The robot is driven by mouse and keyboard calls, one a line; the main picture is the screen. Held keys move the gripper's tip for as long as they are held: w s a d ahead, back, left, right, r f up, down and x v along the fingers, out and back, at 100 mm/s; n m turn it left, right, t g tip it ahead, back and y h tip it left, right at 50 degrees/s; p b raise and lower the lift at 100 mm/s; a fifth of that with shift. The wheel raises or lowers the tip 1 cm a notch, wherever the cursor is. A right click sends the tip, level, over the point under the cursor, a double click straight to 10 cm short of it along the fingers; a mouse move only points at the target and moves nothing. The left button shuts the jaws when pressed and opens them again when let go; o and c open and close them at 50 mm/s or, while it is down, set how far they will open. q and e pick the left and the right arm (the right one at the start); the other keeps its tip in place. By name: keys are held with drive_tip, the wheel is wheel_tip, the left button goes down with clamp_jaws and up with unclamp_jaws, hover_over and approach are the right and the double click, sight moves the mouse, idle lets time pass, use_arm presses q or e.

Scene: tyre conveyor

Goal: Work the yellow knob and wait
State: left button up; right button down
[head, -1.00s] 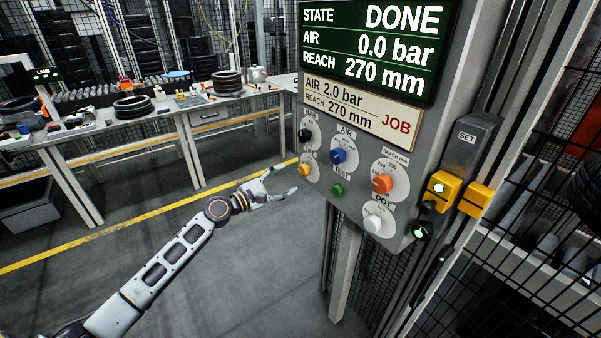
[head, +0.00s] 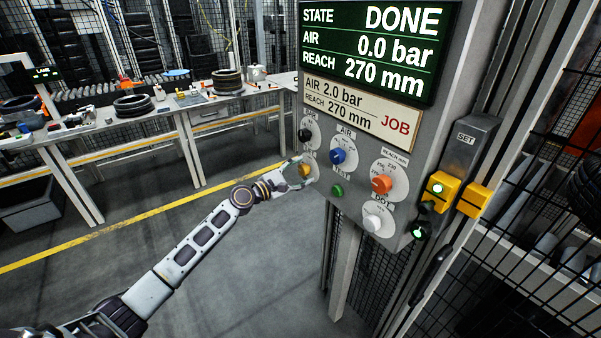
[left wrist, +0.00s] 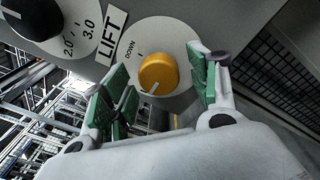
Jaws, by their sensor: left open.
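The yellow knob (head: 304,171) is at the lower left of the control panel, partly hidden by my left gripper (head: 300,172). In the left wrist view the yellow knob (left wrist: 158,74) sits on a white dial beside a "LIFT" label, with "DOWN" printed by it. My left gripper (left wrist: 163,88) is open, its green pads on either side of the knob with gaps between. The display (head: 376,48) reads STATE DONE, AIR 0.0 bar, REACH 270 mm. My right gripper is not in view.
Close by on the panel are a black knob (head: 304,134), blue knob (head: 338,156), green button (head: 337,190), orange knob (head: 381,184) and white knob (head: 373,222). The job card (head: 362,108) reads AIR 2.0 bar, REACH 270 mm. A workbench (head: 190,105) stands behind at left.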

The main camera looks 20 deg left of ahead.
use_arm(q)
drive_tip(key=shift+w+d, duration=0.1)
drive_tip(key=shift+w, duration=0.1)
drive_tip(key=c, duration=1)
